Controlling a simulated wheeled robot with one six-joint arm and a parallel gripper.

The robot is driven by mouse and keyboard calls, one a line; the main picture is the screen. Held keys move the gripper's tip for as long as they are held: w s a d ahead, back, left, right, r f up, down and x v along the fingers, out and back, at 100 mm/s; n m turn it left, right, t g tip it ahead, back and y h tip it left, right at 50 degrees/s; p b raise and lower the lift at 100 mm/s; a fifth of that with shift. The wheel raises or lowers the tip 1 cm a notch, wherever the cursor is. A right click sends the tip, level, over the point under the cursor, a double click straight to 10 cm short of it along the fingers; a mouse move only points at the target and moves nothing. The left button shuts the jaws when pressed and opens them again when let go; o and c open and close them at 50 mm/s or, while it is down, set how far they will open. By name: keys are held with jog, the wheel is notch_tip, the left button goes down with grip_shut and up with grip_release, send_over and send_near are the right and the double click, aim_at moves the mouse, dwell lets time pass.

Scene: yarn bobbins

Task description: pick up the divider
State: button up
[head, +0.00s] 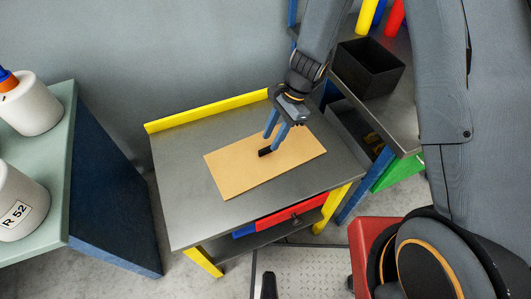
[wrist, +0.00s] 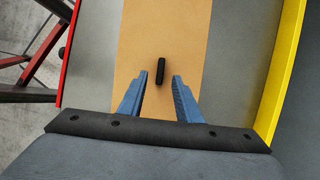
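The divider (head: 228,174) is a flat tan board lying on the grey metal table, and a small black handle (head: 264,152) stands up near its middle. In the wrist view the board (wrist: 140,40) runs away from me, with the black handle (wrist: 161,71) upright on it. My gripper (head: 271,142) points down over the board. Its two blue fingers are open and empty, and in the wrist view the handle appears between the fingertips (wrist: 161,77), with a gap on each side. I cannot tell how far above the board the tips are.
The metal table (head: 188,205) has a yellow rail (head: 205,112) at its back edge. A black bin (head: 370,67) stands on a shelf at the right. White bobbins (head: 32,105) sit on a green-topped cabinet (head: 60,150) at the left.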

aim_at(267, 148)
jog(key=shift+p+x, duration=0.65)
jog(key=shift+x, duration=1.55)
grip_shut()
